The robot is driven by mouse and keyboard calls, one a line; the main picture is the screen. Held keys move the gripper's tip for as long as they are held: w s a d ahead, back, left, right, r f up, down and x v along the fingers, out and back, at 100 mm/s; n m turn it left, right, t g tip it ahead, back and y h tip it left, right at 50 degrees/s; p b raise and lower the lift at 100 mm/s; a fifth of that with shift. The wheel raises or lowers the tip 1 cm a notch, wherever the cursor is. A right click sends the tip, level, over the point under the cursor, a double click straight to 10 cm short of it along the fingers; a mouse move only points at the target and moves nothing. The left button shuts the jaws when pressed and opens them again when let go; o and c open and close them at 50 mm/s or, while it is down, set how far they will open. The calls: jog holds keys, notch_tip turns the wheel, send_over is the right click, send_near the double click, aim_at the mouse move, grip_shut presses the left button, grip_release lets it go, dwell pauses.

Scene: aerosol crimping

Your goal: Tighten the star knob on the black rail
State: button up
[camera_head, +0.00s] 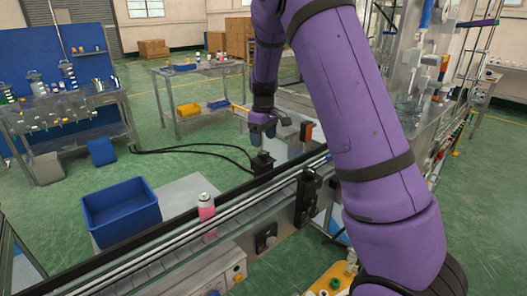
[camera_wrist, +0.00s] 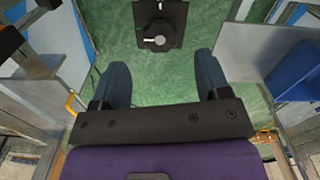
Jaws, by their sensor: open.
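A black block with a dark round knob (camera_wrist: 156,42) that has a pale centre shows at the top middle of the wrist view. I take this as the star knob; its lobes are too small to make out. In the head view the same small black block (camera_head: 262,163) appears to stand at the far side of the black rail (camera_head: 165,230). My gripper (camera_wrist: 162,66) is open and empty, its two dark blue fingers wide apart. In the head view my gripper (camera_head: 264,132) hangs above the block, apart from it.
A pink can with a white cap (camera_head: 206,212) stands on the conveyor line. A blue bin (camera_head: 122,212) is behind the rail at left. A taller black bracket (camera_head: 307,195) is on the near side, right of the block. Black cables (camera_head: 195,149) run across the floor towards the block.

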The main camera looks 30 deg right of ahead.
aim_at(263, 153)
jog(key=shift+f, duration=2.65)
jog(key=shift+c, duration=0.3)
jog(key=c, duration=0.9)
